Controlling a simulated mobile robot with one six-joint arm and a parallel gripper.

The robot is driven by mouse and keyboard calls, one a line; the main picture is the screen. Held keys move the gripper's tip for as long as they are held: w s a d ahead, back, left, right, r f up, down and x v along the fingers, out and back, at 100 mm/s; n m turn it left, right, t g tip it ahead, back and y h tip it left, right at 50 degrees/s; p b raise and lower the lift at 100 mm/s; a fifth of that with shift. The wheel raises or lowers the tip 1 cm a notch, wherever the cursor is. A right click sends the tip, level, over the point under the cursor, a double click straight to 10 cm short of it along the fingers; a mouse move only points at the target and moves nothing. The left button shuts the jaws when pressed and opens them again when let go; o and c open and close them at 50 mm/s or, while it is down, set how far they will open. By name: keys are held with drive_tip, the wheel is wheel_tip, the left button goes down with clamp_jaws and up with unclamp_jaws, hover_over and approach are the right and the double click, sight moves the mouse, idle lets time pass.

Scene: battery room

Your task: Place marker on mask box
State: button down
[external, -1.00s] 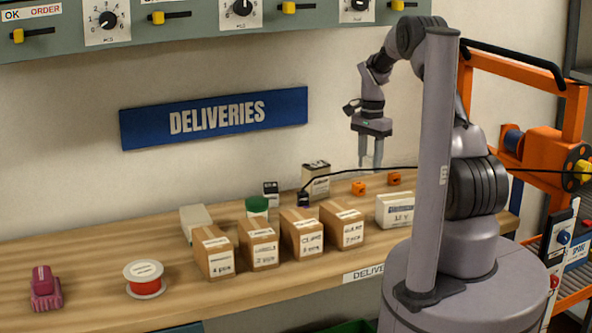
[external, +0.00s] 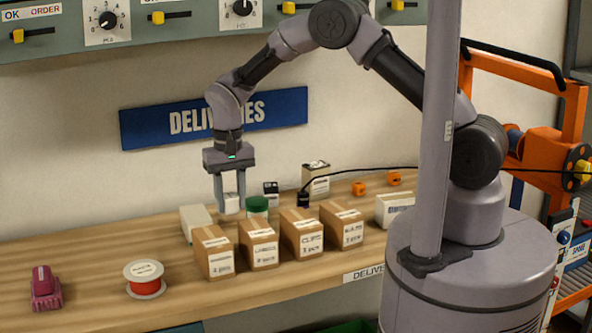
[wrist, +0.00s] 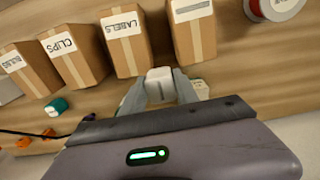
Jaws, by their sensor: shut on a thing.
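My gripper (external: 230,208) hangs above the bench behind the row of cartons, pointing down. It is shut on a small white block (wrist: 160,85), which also shows between the fingers in the external view (external: 231,203). I cannot tell from its look whether this block is the marker. A pale box (external: 194,224) lies on the bench just below and left of the fingertips; the gripper is apart from it in the external view. No mask label is readable, so I cannot be sure that this is the mask box. In the wrist view a finger partly hides a pale thing (wrist: 201,89).
Several brown cartons (external: 258,243) stand in a row in front. A green-lidded jar (external: 257,206) is close right of the gripper. A red spool (external: 145,279) and a pink object (external: 45,288) lie left. Dark-topped batteries (external: 315,180) and orange cubes (external: 359,188) are farther right.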

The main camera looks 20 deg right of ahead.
hover_over(199, 219)
drive_tip(key=shift+s+f, duration=0.1)
drive_tip(key=shift+f, duration=0.45)
drive_tip(key=shift+f+b, duration=0.45)
drive_tip(key=shift+f, duration=1.25)
drive_tip(key=shift+f, duration=0.2)
drive_tip(key=c, duration=0.9)
unclamp_jaws()
drive_tip(key=shift+r, duration=0.1)
wheel_tip(199, 219, up, 8)
drive_tip(key=shift+f+p, duration=0.1)
drive_tip(key=shift+p, duration=0.9)
